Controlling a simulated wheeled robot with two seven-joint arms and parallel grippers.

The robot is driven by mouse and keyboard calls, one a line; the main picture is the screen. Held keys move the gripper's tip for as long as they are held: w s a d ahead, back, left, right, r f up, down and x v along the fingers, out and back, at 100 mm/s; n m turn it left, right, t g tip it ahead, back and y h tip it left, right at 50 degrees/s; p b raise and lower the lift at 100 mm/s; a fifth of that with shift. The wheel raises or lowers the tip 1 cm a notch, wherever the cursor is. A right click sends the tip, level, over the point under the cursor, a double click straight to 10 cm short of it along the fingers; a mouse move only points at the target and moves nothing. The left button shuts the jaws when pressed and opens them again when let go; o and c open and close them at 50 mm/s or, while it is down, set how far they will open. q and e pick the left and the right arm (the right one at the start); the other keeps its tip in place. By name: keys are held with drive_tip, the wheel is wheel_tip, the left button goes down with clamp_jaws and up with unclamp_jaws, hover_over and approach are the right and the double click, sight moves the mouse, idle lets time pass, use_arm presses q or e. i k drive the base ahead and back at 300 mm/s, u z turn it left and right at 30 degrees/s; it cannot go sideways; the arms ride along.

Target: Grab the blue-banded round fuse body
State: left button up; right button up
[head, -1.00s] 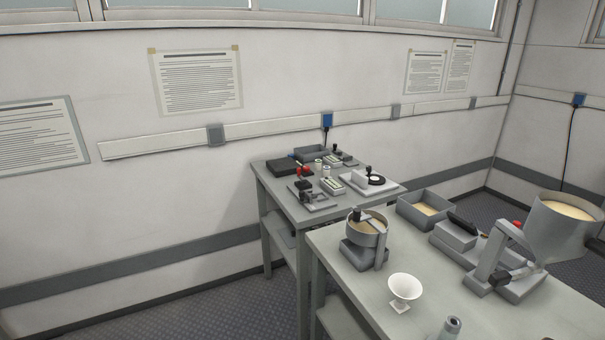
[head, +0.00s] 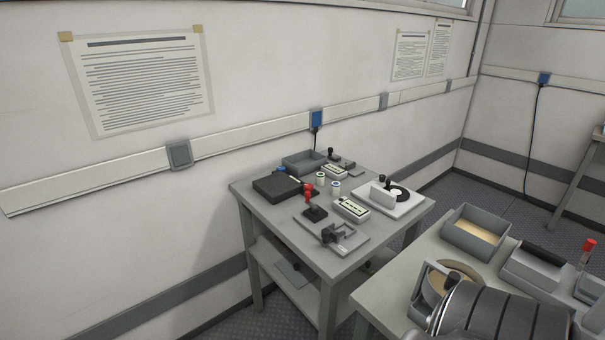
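A small white round fuse body with a blue-looking band (head: 335,188) stands upright near the middle of the far grey table. A similar white round body with a green-looking band (head: 320,179) stands just behind it to the left. Both are small, so their detail is hard to make out. Neither of my grippers is in view. A dark ribbed part of my arm fills the bottom right and hides part of the near bench.
The near bench holds a sand-filled box (head: 477,232).

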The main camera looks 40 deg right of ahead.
sight(335, 187)
drive_tip(key=i, duration=1.6)
drive_tip(key=z, duration=3.3)
